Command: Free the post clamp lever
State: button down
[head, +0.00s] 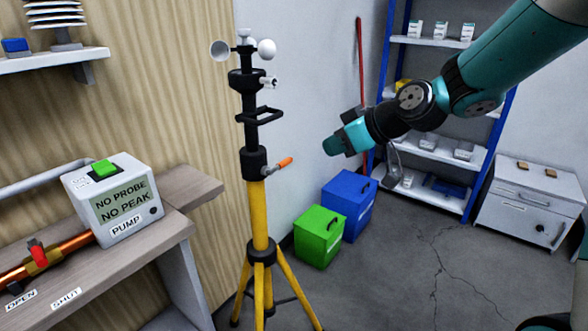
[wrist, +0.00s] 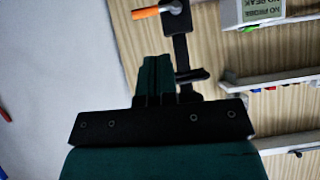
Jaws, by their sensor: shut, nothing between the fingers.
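The post clamp is a black collar (head: 254,163) on a yellow tripod post, below the black mast. Its lever (head: 285,162) has an orange grip and sticks out to the right of the collar, tilted slightly up. In the wrist view the orange lever (wrist: 145,13) shows at the top edge, beside the dark collar (wrist: 176,20). My gripper (head: 331,146) is to the right of the lever, a short way apart in the picture. In the wrist view my gripper's teal fingers (wrist: 155,62) are together, with nothing between them, and apart from the lever.
The yellow tripod (head: 258,215) carries a cup anemometer (head: 243,48). A white pump box (head: 112,200) stands on the bench at left. Green (head: 318,237) and blue (head: 350,200) boxes sit on the floor behind. A blue-framed shelf (head: 436,150) stands at the back.

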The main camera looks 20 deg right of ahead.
jog(key=shift+w+d+f+t, duration=0.15)
jog(key=shift+w+d+t, duration=0.15)
jog(key=shift+w+d, duration=0.55)
jog(key=p, duration=0.2)
send_near(287, 163)
jog(key=x, duration=0.7)
jog(key=shift+w+a, duration=0.1)
jog(key=shift+w, duration=0.2)
jog(key=shift+a+f, duration=0.1)
jog(key=shift+f, duration=0.05)
jog(key=shift+f, duration=0.1)
